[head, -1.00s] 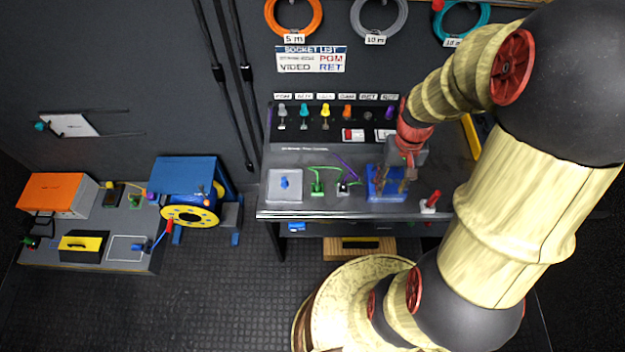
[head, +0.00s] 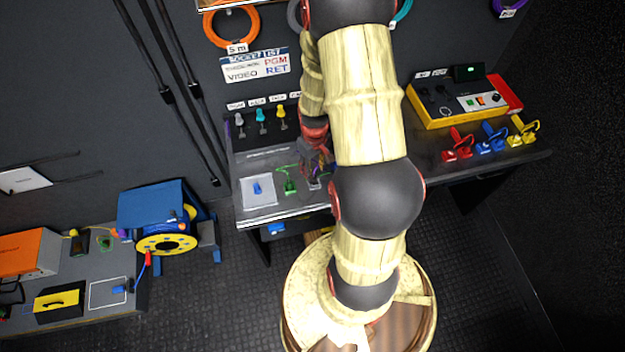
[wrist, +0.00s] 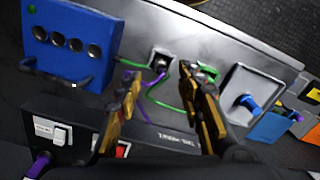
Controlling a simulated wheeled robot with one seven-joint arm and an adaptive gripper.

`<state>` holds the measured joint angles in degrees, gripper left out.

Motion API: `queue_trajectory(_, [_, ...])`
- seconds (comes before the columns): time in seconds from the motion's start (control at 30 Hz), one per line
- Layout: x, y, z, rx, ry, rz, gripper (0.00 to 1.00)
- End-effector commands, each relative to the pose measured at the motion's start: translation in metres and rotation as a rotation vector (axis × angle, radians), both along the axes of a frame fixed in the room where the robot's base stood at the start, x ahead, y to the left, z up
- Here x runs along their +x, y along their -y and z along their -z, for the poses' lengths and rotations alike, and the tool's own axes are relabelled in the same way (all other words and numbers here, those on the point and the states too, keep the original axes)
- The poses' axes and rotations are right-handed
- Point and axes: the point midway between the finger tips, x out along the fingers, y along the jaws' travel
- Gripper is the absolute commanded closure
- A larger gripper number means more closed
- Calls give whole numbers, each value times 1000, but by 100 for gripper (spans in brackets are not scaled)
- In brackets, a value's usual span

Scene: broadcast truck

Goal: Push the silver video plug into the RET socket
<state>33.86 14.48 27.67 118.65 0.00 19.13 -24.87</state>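My gripper (wrist: 162,76) is open, with its two gold-and-black fingers apart and nothing between them. In the head view my gripper (head: 316,172) is low over the desk, partly hidden by my arm. I cannot tell whether the fingers touch anything. The RET socket is hidden behind my arm in the head view and does not show in the wrist view.
A blue block with holes (wrist: 68,45) stands left of the fingers. A green connector (wrist: 208,72) is close to the right finger. A blue plug on a grey plate (wrist: 248,98) is farther right. A yellow control box (head: 462,101) and colored clamps (head: 490,138) stand to the right.

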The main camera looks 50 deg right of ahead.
Motion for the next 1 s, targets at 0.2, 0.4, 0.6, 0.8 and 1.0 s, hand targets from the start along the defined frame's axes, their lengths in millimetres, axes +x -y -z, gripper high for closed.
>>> queue_trajectory(0.2, [-1,-3,33,3,-4,0,62])
queue_trajectory(0.4, [-1,-2,46,1,-1,0,62])
queue_trajectory(0.6, [-1,-2,46,0,-1,0,62])
queue_trajectory(0.8, [-1,-2,45,0,-1,0,73])
queue_trajectory(1.0, [-1,-2,45,1,-1,1,85])
